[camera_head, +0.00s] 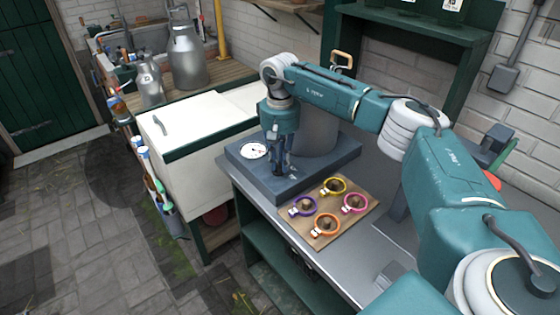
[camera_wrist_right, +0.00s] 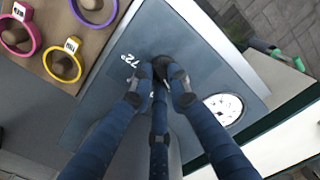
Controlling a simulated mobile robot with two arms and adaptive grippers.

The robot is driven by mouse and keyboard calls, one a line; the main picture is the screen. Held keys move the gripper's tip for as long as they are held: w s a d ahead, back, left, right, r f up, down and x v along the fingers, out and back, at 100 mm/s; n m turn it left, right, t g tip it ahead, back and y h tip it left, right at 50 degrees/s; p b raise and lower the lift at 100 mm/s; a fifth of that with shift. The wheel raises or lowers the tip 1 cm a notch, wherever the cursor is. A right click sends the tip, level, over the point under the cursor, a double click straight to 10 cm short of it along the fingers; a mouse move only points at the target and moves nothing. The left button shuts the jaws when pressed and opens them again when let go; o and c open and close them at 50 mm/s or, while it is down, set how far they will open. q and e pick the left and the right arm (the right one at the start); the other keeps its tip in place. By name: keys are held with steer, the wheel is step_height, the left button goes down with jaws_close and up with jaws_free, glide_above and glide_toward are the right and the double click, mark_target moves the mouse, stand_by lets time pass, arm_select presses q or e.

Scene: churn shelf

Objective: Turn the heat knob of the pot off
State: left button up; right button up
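The pot (camera_head: 317,130) is a grey cylinder on a dark blue base (camera_head: 235,158), partly hidden behind my right arm. A round white dial (camera_head: 253,151) is on the base's front, and it also shows in the right wrist view (camera_wrist_right: 224,108). The small dark heat knob (camera_wrist_right: 163,62) sits beside a "72°" mark, largely covered by my fingers. My right gripper (camera_wrist_right: 162,78) points down at the base. Its fingertips close in around the knob and appear to touch it; it also shows in the head view (camera_head: 281,172). My left gripper is not in view.
A wooden board (camera_head: 345,218) with several coloured rings lies on the metal table beside the base. A white chest (camera_head: 190,118) stands to the left. Metal milk churns (camera_head: 187,55) stand on the wooden bench behind. The paved floor at left is clear.

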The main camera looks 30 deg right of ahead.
steer(key=o, duration=0.4)
steer(key=shift+r, duration=0.1)
step_height(320, 180, up, 12)
steer(key=shift+f, duration=0.1)
stand_by(0.6)
